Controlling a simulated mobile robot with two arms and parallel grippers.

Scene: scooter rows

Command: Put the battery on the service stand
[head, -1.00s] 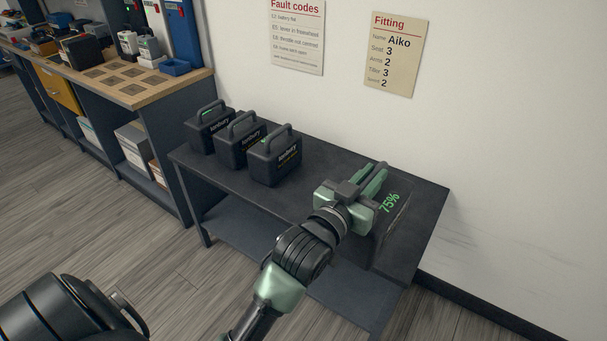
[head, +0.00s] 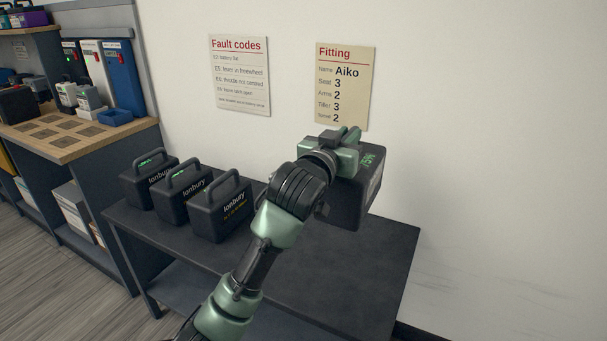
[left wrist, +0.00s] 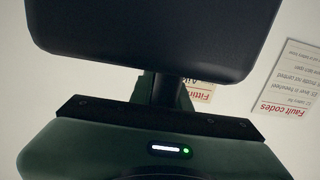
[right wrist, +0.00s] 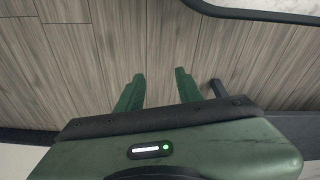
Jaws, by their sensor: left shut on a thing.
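A dark battery (head: 354,202) with a green charge figure on its top is held by my left gripper (head: 347,139), which is shut on it. The battery appears raised above the dark bench and roughly upright. In the left wrist view the battery (left wrist: 150,40) fills the top as a dark block, and its handle is mostly hidden. My right gripper (right wrist: 158,90) shows only in its wrist view, with its fingers apart and empty over the floor. I cannot make out a service stand in these views.
Three other Ionbury batteries (head: 182,190) stand in a row at the left of the dark bench (head: 345,275); its right part is clear. Fault codes (head: 240,75) and Fitting (head: 345,85) sheets hang on the wall.

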